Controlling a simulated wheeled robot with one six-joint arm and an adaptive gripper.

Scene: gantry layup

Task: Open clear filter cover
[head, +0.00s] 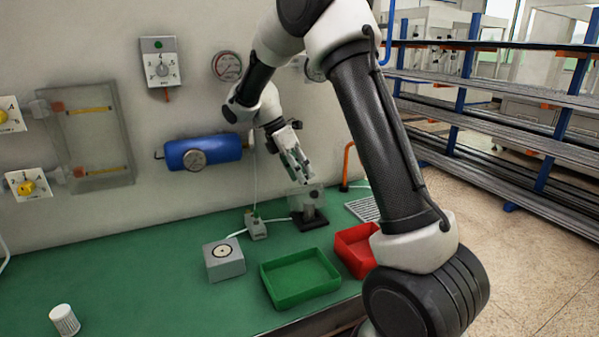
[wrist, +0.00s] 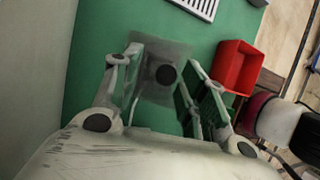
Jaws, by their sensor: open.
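The clear filter cover (head: 306,198) is a small see-through grey piece above a dark base (head: 311,222) on the green bench. In the wrist view the clear cover (wrist: 150,88) lies between and beyond my fingers, with a dark round part (wrist: 166,74) showing at its middle. My gripper (head: 303,178) is open, just above the cover in the head view. In the wrist view the fingers of my gripper (wrist: 166,58) stand apart on either side of the cover. I cannot tell whether a finger touches it. The cover's hinge or edge is not clear.
A green tray (head: 300,292) and a red tray (head: 358,262) sit in front. A grey box (head: 223,262) and small block (head: 255,228) stand left. A blue cylinder (head: 203,152) and gauge (head: 227,66) are on the wall. An orange pipe (head: 347,165) rises close to the right.

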